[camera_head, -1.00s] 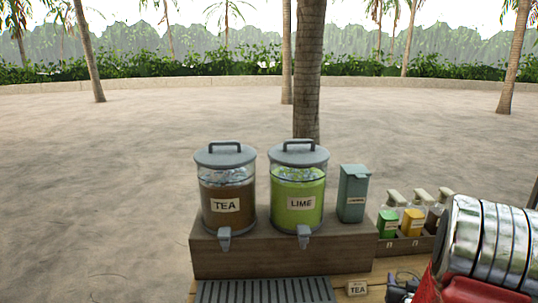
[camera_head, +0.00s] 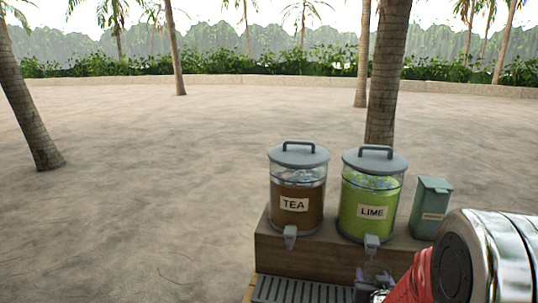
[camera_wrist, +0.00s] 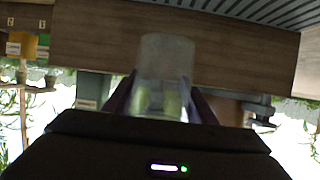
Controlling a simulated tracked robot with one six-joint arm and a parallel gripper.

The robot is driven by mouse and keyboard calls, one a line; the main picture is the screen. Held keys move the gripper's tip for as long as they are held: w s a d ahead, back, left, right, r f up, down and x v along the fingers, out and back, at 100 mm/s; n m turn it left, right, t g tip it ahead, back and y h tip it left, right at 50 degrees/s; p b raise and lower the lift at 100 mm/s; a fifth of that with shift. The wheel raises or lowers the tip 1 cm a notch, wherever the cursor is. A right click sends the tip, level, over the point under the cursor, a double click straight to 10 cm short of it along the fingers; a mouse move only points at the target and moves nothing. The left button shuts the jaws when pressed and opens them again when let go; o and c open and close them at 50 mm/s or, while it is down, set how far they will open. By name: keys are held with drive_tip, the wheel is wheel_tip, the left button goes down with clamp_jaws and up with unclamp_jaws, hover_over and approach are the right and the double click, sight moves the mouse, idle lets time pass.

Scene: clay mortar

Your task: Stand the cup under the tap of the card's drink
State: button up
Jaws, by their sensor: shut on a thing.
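My gripper (camera_wrist: 160,98) is shut on a clear, frosted cup (camera_wrist: 163,58), held between the two dark fingers in the wrist view. In the head view, my gripper (camera_head: 370,290) is low in front of the lime dispenser (camera_head: 370,195), partly hidden by my arm. The tea dispenser (camera_head: 297,190), brown and labelled TEA, stands to its left. The tea tap (camera_head: 290,232) and lime tap (camera_head: 371,243) point forward. The TEA card is out of sight now. A grey tap (camera_wrist: 262,108) shows in the wrist view; I cannot tell which.
Both dispensers stand on a wooden block (camera_head: 300,262). A slatted drip tray (camera_head: 300,291) lies in front of it, clear where visible. A teal canister (camera_head: 430,207) stands right of the lime dispenser.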

drive_tip(key=w+a+r+n+y, duration=0.1)
drive_tip(key=a+r+n+y, duration=0.1)
drive_tip(key=a, duration=1.3)
drive_tip(key=shift+w+r+n+t+y, duration=0.35)
drive_tip(key=shift+r+n+y, duration=0.1)
drive_tip(key=shift+y, duration=0.15)
drive_tip(key=s+f, duration=0.5)
drive_tip(key=f, duration=0.1)
drive_tip(key=shift+f, duration=0.15)
